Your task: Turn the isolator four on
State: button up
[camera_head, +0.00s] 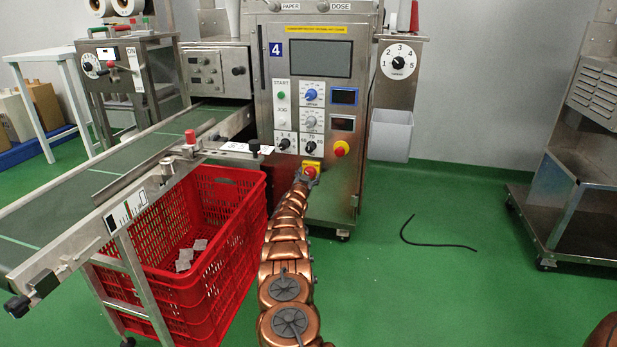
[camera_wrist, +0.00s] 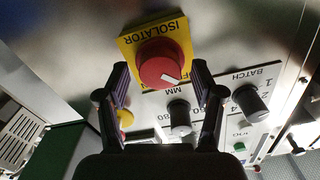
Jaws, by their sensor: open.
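The isolator is a red round knob (camera_head: 310,171) on a yellow plate, low on the front of the steel machine (camera_head: 352,100) with the blue number 4 sign (camera_head: 276,49). In the wrist view the red knob (camera_wrist: 160,60) shows large, on the yellow plate (camera_wrist: 128,44) lettered ISOLATOR, upside down. A white mark on the knob points to the lower right there. My gripper (camera_wrist: 159,68) is open, with one dark finger on each side of the knob. I cannot tell whether the fingers touch it. In the head view my gripper (camera_head: 303,179) is small at the plate's lower edge.
A red emergency button (camera_head: 340,148) sits up and right of the isolator. Black knobs (camera_head: 311,147) and a blue knob (camera_head: 311,95) are above. A red crate (camera_head: 235,240) stands left, under the conveyor (camera_head: 90,180). The green floor (camera_head: 430,290) is open on the right, with a black cable (camera_head: 430,243).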

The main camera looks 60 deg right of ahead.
jog(key=c, duration=1.1)
jog(key=shift+c, duration=0.2)
